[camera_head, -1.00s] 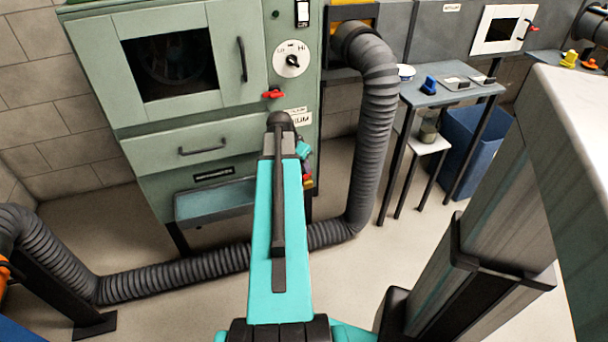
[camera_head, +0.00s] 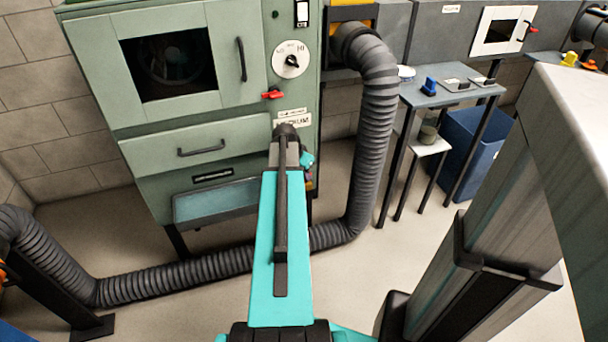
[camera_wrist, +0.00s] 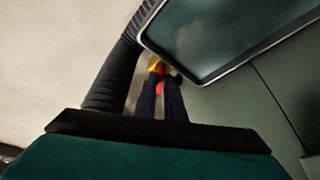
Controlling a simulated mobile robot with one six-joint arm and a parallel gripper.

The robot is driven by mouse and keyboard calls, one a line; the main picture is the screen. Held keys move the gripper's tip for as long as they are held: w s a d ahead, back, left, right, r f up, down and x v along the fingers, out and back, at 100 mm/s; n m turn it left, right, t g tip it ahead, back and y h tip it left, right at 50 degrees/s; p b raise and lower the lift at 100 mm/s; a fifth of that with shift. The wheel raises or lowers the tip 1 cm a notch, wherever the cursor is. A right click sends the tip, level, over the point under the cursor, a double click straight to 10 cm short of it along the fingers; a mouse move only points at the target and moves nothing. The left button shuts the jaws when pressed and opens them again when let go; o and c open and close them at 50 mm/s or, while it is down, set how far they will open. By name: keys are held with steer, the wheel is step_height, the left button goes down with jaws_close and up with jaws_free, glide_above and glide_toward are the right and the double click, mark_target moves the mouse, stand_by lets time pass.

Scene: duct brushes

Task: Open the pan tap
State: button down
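The pan (camera_head: 225,200) is a shallow grey-teal tray under the green cabinet. In the wrist view its dark surface and pale rim (camera_wrist: 222,72) fill the upper right. A small red and yellow fitting, seemingly the pan tap (camera_wrist: 160,67), shows beside the pan's edge at my fingertips. In the head view only a bit of it (camera_head: 309,183) shows past my arm. My gripper (camera_wrist: 162,80) has its two dark fingers at the red part, with a narrow gap between them and red showing in it. Whether they grip or touch it is unclear.
A ribbed black hose (camera_head: 372,130) drops right of the cabinet and runs along the floor behind my arm. Another red lever (camera_head: 272,95) is on the cabinet front. A small table (camera_head: 445,98) and blue bin (camera_head: 478,150) stand right. Floor between is open.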

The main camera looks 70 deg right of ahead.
steer(key=shift+s+r+n+p, duration=0.1)
steer(key=shift+n+p, duration=0.45)
steer(key=shift+n, duration=0.05)
steer(key=shift+s+t, duration=0.1)
steer(key=shift+t, duration=0.2)
steer(key=n+t+p, duration=0.1)
steer(key=n+p, duration=0.2)
steer(key=n, duration=0.1)
steer(key=shift+s, duration=0.2)
steer(key=n+t+p, duration=0.1)
steer(key=n, duration=0.2)
steer(key=shift+s+t, duration=0.15)
steer(key=shift+t, duration=0.15)
steer(key=shift+s+d+n+t+y+p, duration=0.1)
steer(key=shift+n+t+y+p, duration=0.2)
steer(key=shift+n, duration=0.45)
steer(key=shift+d+n+t+y+p, duration=0.1)
steer(key=shift+n+t+y+p, duration=0.2)
steer(key=shift+n, duration=0.45)
steer(key=shift+a, duration=0.1)
steer(key=c, duration=1.8)
jaws_free()
steer(key=shift+c, duration=0.2)
